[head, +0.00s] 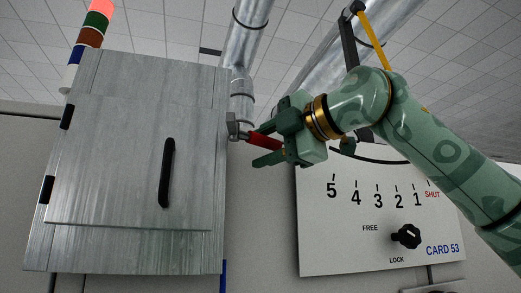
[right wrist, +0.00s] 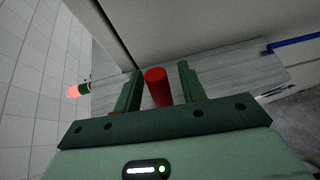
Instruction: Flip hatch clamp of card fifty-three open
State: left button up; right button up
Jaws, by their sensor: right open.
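The hatch clamp is a grey metal bracket (head: 235,127) at the right edge of the grey hatch cabinet (head: 120,215). Its red handle (head: 262,140) points right, away from the cabinet, in the head view. My right gripper (head: 261,146) is open, with one finger above the handle and one below. In the right wrist view, the red handle (right wrist: 157,88) stands between the two open fingers of the right gripper (right wrist: 159,82), with gaps visible at both sides. The handle's far part is partly hidden by the gripper in the head view. My left gripper is in neither view.
A black pull handle (head: 167,172) is on the hatch door. A white CARD 53 panel (head: 345,245) with a numbered scale and a black knob (head: 406,236) is below my right arm. Metal ducts (head: 242,50) run overhead. A signal light stack (head: 90,38) is at upper left.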

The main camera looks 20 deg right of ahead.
jog(key=b+v, duration=0.3)
jog(key=v, duration=1.2)
jog(key=shift+s+b, duration=0.15)
jog(key=shift+b, duration=0.25)
